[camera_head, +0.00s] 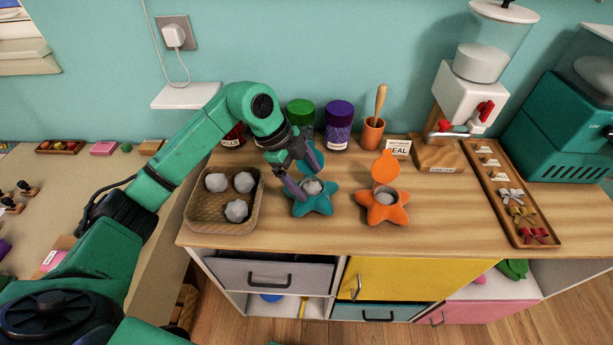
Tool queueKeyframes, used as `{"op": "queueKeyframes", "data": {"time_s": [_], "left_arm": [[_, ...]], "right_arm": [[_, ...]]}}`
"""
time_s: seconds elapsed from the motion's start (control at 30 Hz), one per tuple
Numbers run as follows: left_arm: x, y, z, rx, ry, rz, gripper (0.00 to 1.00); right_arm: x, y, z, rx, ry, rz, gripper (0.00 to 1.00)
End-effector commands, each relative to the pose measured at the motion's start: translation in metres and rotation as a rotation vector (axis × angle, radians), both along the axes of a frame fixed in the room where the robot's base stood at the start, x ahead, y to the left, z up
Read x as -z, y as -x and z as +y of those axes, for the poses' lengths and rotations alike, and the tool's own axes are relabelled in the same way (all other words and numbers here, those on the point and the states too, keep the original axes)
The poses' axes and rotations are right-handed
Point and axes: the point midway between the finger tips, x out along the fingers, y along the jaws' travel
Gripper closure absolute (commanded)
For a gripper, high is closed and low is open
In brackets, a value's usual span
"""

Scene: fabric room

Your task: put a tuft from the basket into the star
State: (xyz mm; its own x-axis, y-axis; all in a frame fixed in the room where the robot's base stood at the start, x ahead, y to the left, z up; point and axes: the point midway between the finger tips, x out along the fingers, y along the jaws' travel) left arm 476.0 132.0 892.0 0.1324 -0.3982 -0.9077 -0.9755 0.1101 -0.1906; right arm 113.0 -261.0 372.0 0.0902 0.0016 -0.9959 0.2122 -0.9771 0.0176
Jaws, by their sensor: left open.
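The wooden basket (195,222) sits at the left of the counter and holds three pale grey tufts, one of them at its right front (237,211). A teal star (322,205) lies to the right of the basket, with a grey tuft (312,187) at its middle. An orange star (383,212) stands further right, its round lid raised and something grey in its opening. My left gripper (304,179) is open, right at the teal star and its tuft, and covers part of the star. I cannot tell if the fingers touch the tuft. My right gripper is not in view.
Green (301,112) and purple (339,124) lidded jars stand behind the gripper. A pot with a wooden tool (373,131) and a small sign are at the back. A dispenser (470,95) and a bow tray (510,195) stand right. Bare counter lies between orange star and tray.

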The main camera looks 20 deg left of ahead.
Motion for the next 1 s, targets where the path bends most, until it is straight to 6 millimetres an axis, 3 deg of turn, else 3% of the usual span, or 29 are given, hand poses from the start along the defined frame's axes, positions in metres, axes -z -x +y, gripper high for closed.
{"op": "queueKeyframes", "data": {"time_s": [0.17, 0.4, 0.53, 0.7, 1.0], "left_arm": [[-0.029, 0.003, 0.013, -0.002, -0.001, -0.006, 0.09], [-0.095, 0.012, 0.042, -0.003, 0.000, -0.006, 0.09], [-0.119, 0.016, 0.052, -0.001, 0.001, -0.004, 0.09], [-0.130, 0.019, 0.057, 0.000, 0.000, -0.001, 0.09], [-0.130, 0.019, 0.057, 0.000, 0.001, -0.001, 0.09]], "right_arm": [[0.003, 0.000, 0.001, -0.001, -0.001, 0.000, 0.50], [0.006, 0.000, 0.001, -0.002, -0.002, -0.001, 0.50], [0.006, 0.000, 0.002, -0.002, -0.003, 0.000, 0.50], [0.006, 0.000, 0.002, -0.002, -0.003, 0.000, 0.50], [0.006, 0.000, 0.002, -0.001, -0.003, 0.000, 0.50]]}}
